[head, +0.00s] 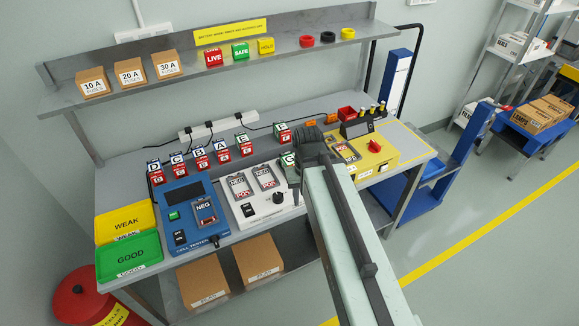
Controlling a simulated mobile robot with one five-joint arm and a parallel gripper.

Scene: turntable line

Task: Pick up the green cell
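A cell with green on it (283,132) stands at the back of the workbench, left of my gripper; its top letter looks like E or F. Another greenish block (288,160), lettered like a G, is partly hidden just left of my gripper. A row of lettered cells, D, C, B, A (222,151) and one more, stands further left, with red lower parts and dark or green tops. My gripper (312,147) is over the bench, between the white charger unit and the yellow unit. My arm hides the area below it, and the fingertips cannot be made out.
A blue cell tester (188,214), a white unit (262,198) and a yellow unit (372,158) fill the bench. Green GOOD (130,257) and yellow WEAK (122,222) trays lie at the left. A shelf (130,90) with boxes and coloured blocks overhangs the back.

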